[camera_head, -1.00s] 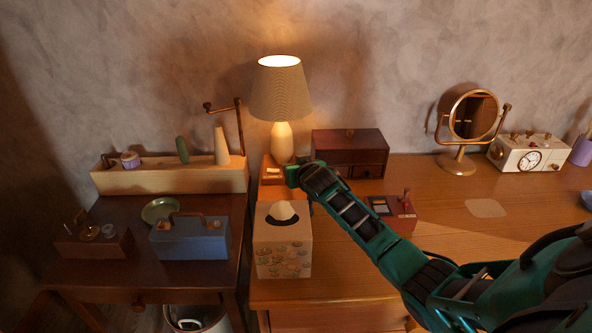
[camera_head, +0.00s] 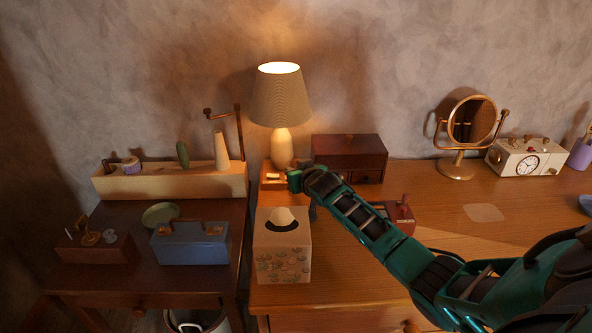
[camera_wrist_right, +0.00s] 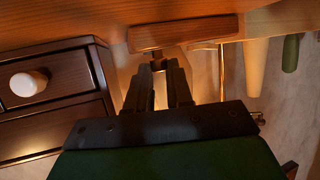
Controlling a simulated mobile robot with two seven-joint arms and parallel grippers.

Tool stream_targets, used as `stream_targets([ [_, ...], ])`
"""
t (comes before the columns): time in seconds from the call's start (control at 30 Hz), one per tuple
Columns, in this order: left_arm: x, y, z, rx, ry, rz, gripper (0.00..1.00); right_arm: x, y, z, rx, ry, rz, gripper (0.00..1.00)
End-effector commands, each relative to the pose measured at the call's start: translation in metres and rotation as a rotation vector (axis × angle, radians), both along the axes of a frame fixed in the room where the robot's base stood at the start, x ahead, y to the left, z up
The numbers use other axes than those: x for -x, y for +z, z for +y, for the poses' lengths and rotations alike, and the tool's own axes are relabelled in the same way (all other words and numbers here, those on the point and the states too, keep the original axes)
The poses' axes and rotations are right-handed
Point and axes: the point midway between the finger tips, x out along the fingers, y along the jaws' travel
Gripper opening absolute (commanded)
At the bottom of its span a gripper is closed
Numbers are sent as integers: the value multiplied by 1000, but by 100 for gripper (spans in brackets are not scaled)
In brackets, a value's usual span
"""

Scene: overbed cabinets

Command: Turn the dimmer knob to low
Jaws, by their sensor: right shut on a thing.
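The lit table lamp (camera_head: 281,95) has a pale ribbed shade and a cream body, and stands on a wooden base (camera_head: 268,187) at the desk's left end. In the right wrist view the base (camera_wrist_right: 185,31) is at the top. A small dark dimmer knob (camera_wrist_right: 157,65) shows in front of it, between the fingertips. My right gripper (camera_head: 292,180) is at the base's right side; in the wrist view the right gripper (camera_wrist_right: 158,70) is shut on the knob. The knob's markings and angle are hard to make out. My left gripper is out of view.
A floral tissue box (camera_head: 283,262) stands just in front of the lamp base. A dark drawer box (camera_head: 349,155) with a pale knob is close on the right. A small red-brown box (camera_head: 400,218) is beside my right forearm. A round mirror (camera_head: 470,122) stands farther right.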

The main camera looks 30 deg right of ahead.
Motion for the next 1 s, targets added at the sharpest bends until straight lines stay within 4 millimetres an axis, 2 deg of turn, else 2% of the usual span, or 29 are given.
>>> stream_targets([
  [0.07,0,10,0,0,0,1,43,0,4,0,4,45,2,0],
  [0.27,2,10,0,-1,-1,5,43,-2,4,0,5,141,-7,0],
  [0.43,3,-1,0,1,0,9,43,-4,4,0,7,211,-18,0],
  [0.7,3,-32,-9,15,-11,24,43,-7,6,0,11,308,-31,0],
  [1.0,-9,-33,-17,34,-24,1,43,-1,2,-4,-3,351,-13,0],
])
